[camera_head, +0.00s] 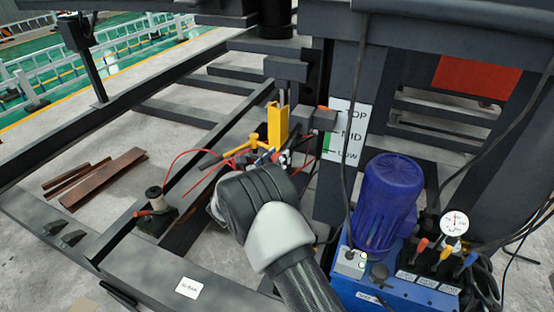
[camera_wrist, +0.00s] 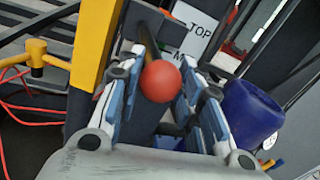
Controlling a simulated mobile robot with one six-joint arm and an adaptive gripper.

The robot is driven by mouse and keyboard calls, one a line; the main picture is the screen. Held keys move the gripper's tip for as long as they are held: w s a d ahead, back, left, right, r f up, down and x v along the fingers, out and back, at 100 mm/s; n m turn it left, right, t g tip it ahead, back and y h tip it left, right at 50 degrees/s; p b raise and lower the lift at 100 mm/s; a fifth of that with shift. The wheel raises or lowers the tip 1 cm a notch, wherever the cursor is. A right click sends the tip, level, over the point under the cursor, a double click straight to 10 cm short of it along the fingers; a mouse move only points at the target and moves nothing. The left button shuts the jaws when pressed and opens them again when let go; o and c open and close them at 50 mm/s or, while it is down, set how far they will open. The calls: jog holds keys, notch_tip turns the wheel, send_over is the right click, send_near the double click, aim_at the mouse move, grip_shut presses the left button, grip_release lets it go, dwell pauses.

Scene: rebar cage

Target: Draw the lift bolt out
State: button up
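A red ball knob (camera_wrist: 160,82) on a dark rod sits between the fingertips of my gripper (camera_wrist: 158,90) in the wrist view. I take it for the handle of the lift bolt. In the head view my gripper (camera_head: 280,157) is beside a yellow upright bracket (camera_head: 277,125) on the dark frame, and my wrist largely hides the knob. The yellow bracket also shows at the left in the wrist view (camera_wrist: 95,55).
A blue motor (camera_head: 387,205) and a gauge (camera_head: 454,223) stand at right. Rusty bars (camera_head: 104,178) lie on the floor.

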grip_shut()
jog(key=v, duration=0.3)
jog(key=d+p+v, duration=0.1)
jog(key=shift+s+a+f, duration=0.1)
jog(key=shift+s+a, duration=0.15)
jog(key=shift+s, duration=0.3)
jog(key=shift+o, duration=1)
grip_release()
jog(key=shift+o, duration=0.6)
jog(key=shift+s+a, duration=0.1)
jog(key=shift+s, duration=0.05)
jog(key=o, duration=0.3)
